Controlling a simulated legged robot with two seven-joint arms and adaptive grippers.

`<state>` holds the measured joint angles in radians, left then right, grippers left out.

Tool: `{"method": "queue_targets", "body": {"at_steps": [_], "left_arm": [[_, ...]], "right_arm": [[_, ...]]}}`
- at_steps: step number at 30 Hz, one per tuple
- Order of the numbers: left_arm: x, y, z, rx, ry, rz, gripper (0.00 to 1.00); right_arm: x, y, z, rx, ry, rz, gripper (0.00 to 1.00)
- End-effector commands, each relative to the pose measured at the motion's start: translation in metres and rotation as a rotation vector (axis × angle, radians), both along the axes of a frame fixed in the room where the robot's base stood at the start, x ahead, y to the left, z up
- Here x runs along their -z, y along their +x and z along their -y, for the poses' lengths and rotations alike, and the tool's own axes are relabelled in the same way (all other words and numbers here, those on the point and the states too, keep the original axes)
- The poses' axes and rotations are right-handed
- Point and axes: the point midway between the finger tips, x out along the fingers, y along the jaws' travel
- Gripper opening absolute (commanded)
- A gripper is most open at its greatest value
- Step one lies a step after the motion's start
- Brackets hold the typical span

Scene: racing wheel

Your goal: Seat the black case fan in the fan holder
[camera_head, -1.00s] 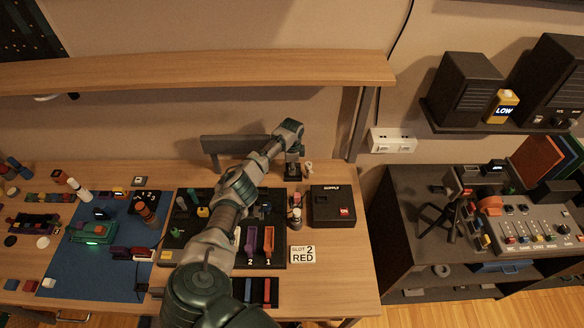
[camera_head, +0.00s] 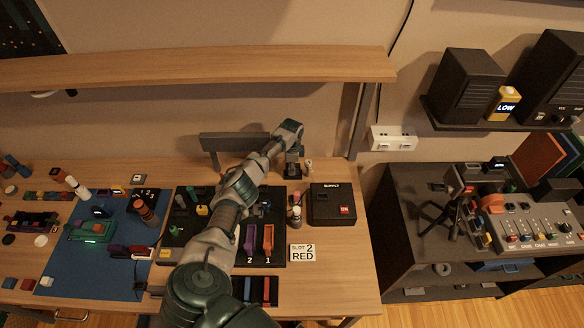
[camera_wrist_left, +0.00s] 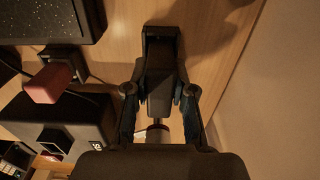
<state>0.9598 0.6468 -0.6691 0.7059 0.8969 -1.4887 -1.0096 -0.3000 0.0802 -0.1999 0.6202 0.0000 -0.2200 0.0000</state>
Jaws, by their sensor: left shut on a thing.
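My left gripper (camera_head: 293,166) is at the back of the wooden table, left of the supply box. In the left wrist view my left gripper (camera_wrist_left: 160,92) has its two fingers shut on a dark block-like thing (camera_wrist_left: 160,98), which I take to be the black case fan. It meets a dark upright piece (camera_wrist_left: 160,42), probably the fan holder, standing on the wood. I cannot tell whether the fan is fully down in it or only against it. In the head view the gripper hides most of both. My right gripper is not in view.
The black supply box (camera_head: 332,204) stands right of the gripper. Small bottles (camera_head: 296,208) stand between it and the black tool board (camera_head: 275,256). A "SLOT 2 RED" sign (camera_head: 302,252) lies in front. My left arm crosses over the board.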

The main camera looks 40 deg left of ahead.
Motion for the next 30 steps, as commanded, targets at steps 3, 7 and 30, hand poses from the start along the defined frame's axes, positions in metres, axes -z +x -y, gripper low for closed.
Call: {"method": "queue_targets", "body": {"at_steps": [3,7,30], "left_arm": [[0.004,0.0,0.0,0.0,0.0,0.0,0.0],[0.007,0.0,0.0,0.0,0.0,0.0,0.0],[-0.015,0.001,-0.001,0.0,0.001,0.003,0.53]], "right_arm": [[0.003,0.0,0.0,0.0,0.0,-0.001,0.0],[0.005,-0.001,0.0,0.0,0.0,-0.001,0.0],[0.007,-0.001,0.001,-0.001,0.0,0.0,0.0]]}}
